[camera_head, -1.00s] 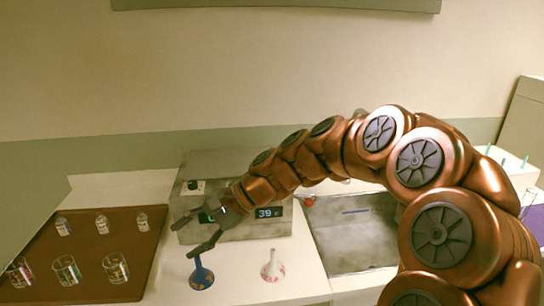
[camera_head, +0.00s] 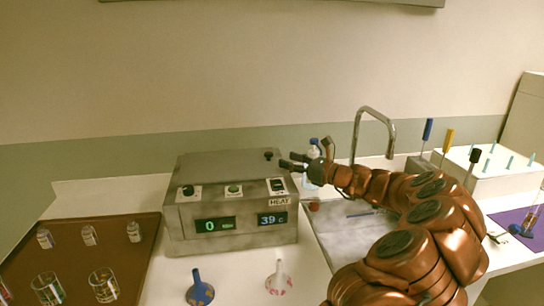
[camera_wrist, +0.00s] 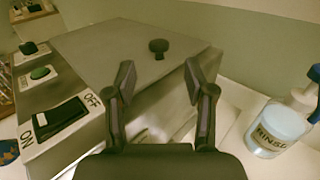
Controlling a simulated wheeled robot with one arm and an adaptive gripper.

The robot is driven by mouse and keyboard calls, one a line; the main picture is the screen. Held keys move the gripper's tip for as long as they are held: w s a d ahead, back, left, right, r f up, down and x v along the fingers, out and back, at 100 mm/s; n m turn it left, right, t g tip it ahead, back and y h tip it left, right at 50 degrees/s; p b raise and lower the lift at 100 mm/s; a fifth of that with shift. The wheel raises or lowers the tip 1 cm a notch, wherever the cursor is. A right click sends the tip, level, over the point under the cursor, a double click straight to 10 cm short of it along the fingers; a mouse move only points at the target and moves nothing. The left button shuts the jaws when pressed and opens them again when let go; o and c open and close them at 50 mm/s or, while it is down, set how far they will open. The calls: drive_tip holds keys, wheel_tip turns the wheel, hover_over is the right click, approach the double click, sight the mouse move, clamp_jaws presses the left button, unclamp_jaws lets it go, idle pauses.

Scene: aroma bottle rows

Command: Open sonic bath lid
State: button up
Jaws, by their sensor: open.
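The sonic bath (camera_head: 245,237) is a grey metal box with controls and two displays reading 0 and 39 C. Its flat grey lid (camera_head: 220,162) lies shut on top. A small black lid knob (camera_head: 268,155) stands near the lid's right edge, and it also shows in the wrist view (camera_wrist: 158,46). My gripper (camera_head: 288,160) is open and empty at the right end of the bath, just right of the knob. In the wrist view my two fingers (camera_wrist: 158,78) are spread, with the knob ahead between and beyond their tips, apart from them.
A rinse bottle (camera_wrist: 275,130) stands right of the bath by a sink (camera_head: 350,235) with a tall faucet (camera_head: 392,140). A brown tray (camera_head: 140,260) with vials and beakers lies left. A blue funnel (camera_head: 200,290) and a white funnel (camera_head: 279,283) stand in front.

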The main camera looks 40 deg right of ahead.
sight(272, 155)
drive_tip(key=shift+p+x, duration=0.6)
drive_tip(key=shift+x, duration=2.65)
drive_tip(key=shift+s+a, duration=0.1)
clamp_jaws()
